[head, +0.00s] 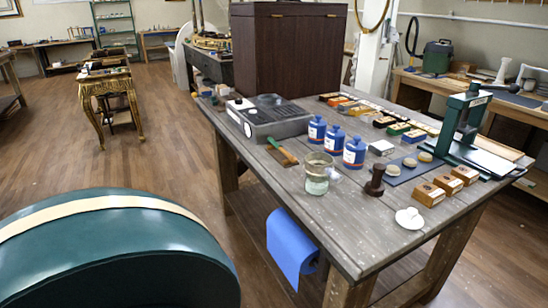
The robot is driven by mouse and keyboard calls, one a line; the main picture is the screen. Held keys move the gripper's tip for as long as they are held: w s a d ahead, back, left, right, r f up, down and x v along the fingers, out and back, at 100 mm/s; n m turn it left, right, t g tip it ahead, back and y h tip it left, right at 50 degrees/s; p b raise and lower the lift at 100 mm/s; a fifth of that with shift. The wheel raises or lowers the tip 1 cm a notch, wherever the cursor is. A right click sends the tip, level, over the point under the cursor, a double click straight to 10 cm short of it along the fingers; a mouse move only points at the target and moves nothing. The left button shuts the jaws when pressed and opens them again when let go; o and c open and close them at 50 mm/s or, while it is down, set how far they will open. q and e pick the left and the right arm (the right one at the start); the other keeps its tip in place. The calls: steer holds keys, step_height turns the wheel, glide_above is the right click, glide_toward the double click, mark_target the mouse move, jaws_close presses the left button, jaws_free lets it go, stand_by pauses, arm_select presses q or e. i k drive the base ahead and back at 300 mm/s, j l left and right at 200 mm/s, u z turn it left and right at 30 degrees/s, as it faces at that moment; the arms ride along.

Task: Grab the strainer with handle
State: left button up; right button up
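I cannot make out a strainer with a handle for certain in the head view. A small white round piece with a raised knob (409,218) lies near the right front edge of the grey wooden workbench (345,225); its exact kind is unclear. A clear glass jar (317,178) stands near the bench's front edge. A green-and-wood handled tool (283,151) lies left of the jar. Neither my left gripper nor my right gripper is in view.
Several blue bottles (317,130), a grey device (268,116), a dark wooden box (288,50), a green press (462,125) and wooden blocks (448,184) crowd the bench. A large teal curved object (120,255) fills the lower left. Wood floor (110,160) is open beyond it.

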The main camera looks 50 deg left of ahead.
mark_target(317, 163)
steer(key=u, duration=1.35)
